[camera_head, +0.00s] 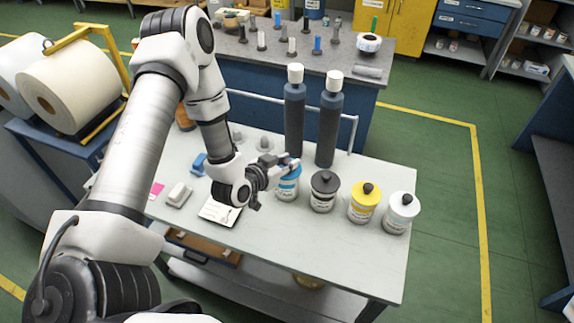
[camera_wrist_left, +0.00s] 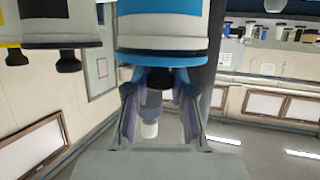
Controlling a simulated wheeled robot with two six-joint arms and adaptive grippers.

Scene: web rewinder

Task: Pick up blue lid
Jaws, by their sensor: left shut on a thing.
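The blue lid (camera_head: 290,170) sits on the blue-and-white jar (camera_head: 287,187), leftmost in the row of jars on the light table. In the left wrist view, which is upside down, the blue lid (camera_wrist_left: 163,45) has a dark knob between my fingers. My left gripper (camera_head: 287,163) reaches in from the left at the lid's height and is shut on the knob. The gripper and wrist hide part of the lid in the head view. The lid appears level on the jar. My right gripper is out of view.
Jars with black (camera_head: 323,192), yellow (camera_head: 363,203) and white (camera_head: 401,212) lids stand to the right. Two tall dark bottles (camera_head: 293,120) stand close behind. A white card (camera_head: 219,211) and a pale block (camera_head: 179,195) lie at left. The table's front (camera_head: 330,245) is clear.

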